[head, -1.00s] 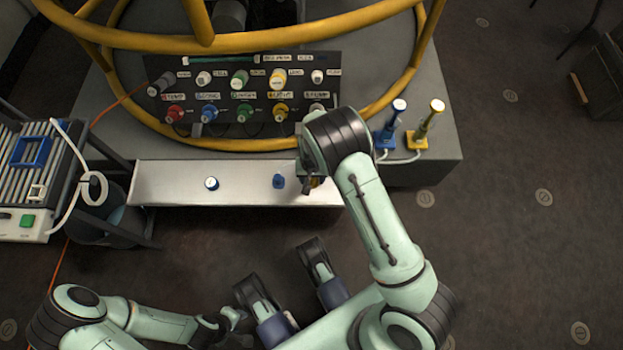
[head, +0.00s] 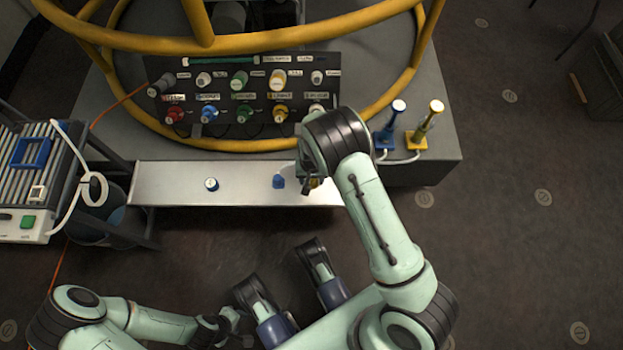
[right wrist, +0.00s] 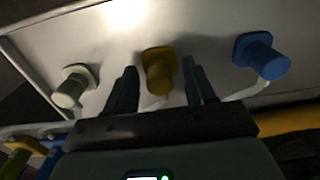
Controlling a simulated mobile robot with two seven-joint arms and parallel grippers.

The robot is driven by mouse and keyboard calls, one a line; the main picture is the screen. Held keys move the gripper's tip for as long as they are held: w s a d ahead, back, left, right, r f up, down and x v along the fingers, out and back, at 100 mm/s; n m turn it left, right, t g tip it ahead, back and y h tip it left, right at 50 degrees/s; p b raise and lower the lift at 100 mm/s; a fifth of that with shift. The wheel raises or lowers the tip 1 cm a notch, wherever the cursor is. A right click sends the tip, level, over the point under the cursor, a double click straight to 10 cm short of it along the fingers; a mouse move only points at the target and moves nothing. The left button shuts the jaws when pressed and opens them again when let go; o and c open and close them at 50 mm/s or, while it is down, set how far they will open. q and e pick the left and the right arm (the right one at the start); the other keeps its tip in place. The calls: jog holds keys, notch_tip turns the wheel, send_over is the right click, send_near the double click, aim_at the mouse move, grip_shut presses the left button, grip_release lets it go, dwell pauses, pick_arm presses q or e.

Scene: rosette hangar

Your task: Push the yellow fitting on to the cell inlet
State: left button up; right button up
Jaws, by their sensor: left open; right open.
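The yellow fitting (right wrist: 158,68) stands on the pale shelf in the right wrist view, between the spread fingers of my right gripper (right wrist: 160,88). The gripper is open; I cannot tell whether a finger touches the fitting. In the head view my right gripper (head: 313,184) is over the right part of the shelf (head: 165,183) and mostly hides the fitting. My left gripper (head: 238,318) is low in the head view, away from the shelf, its fingers hard to make out. The port panel (head: 225,130) stands behind the shelf. Its labels are too small to read, so I cannot pick out the cell inlet.
A blue fitting (right wrist: 262,55) and a whitish fitting (right wrist: 74,88) flank the yellow one. Yellow rails (head: 270,147) surround the panel. Blue (head: 388,130) and yellow (head: 428,125) posts stand right of my right arm.

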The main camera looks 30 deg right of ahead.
dwell(0.3)
grip_shut()
jog(key=shift+r+p, duration=0.2)
jog(key=shift+p, duration=0.1)
jog(key=shift+r+p, duration=2.15)
jog(key=shift+r, duration=0.7)
